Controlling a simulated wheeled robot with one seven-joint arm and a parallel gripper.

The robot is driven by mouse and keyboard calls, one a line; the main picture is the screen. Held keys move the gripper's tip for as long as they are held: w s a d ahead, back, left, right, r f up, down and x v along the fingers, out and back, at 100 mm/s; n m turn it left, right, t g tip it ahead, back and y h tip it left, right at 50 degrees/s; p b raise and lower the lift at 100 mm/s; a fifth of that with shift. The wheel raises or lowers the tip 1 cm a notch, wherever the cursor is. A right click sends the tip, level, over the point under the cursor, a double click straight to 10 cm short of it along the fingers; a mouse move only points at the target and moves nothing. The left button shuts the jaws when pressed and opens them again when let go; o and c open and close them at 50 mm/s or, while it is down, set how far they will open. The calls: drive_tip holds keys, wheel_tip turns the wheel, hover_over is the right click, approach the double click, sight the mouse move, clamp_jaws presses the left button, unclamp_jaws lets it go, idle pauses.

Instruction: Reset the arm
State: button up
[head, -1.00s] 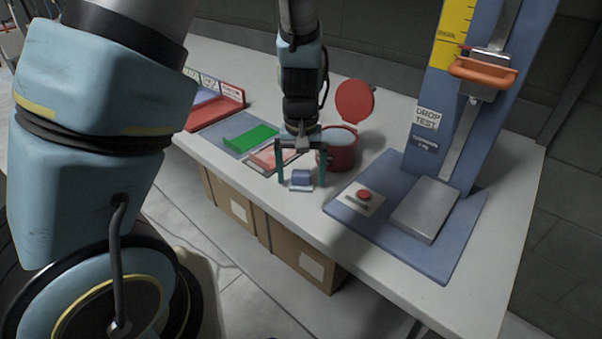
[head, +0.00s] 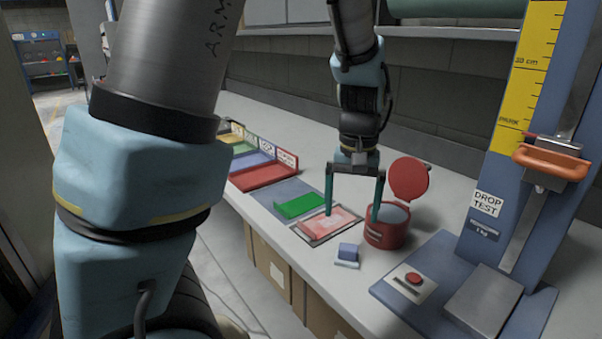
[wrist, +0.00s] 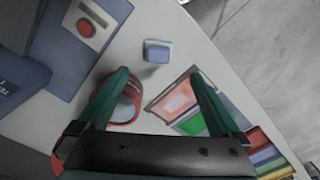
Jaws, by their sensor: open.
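My gripper (head: 353,215) is open and empty, with its two teal fingers spread wide. In the head view it hangs over the bench between the pink-and-white tray and the red pot. The wrist view shows the open fingers (wrist: 160,95) with nothing between the tips. A small blue block on a light base (head: 347,254) sits on the bench near its front edge, apart from the fingers. It also shows in the wrist view (wrist: 158,52).
A red pot (head: 386,238) with its lid raised stands beside the gripper. A drop-test rig (head: 530,150) with a red button (head: 413,279) is at right. A pink-topped tray (head: 330,224), a green piece (head: 298,204) and coloured bins (head: 262,176) lie at left.

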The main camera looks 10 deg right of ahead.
drive_tip(key=w+a+n+t, duration=0.1)
drive_tip(key=a+n, duration=0.2)
drive_tip(key=a, duration=2.2)
drive_tip(key=shift+w+f+t, duration=0.15)
drive_tip(key=shift+f+t, duration=0.05)
drive_tip(key=shift+t, duration=0.1)
drive_tip(key=shift+c, duration=0.2)
